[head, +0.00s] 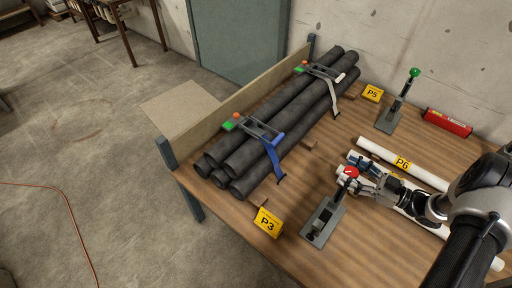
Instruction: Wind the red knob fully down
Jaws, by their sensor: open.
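The red knob (351,171) sits at the top of a lever on a grey clamp stand (322,222) near the front of the wooden bench. The lever leans up and to the right from the grey base plate. My gripper (357,177) reaches in from the right with its jaws open, right at the knob. The jaws appear beside or around the knob; I cannot tell whether they touch it. The gripper hides part of the lever and the white pipe behind it.
Dark pipes (270,130) lie stacked under two clamps at the left of the bench (225,205). A green-knobbed clamp (412,78), a red box (447,122) and white pipes (378,151) are behind and right. Yellow sign P3 (267,222) stands left of the stand.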

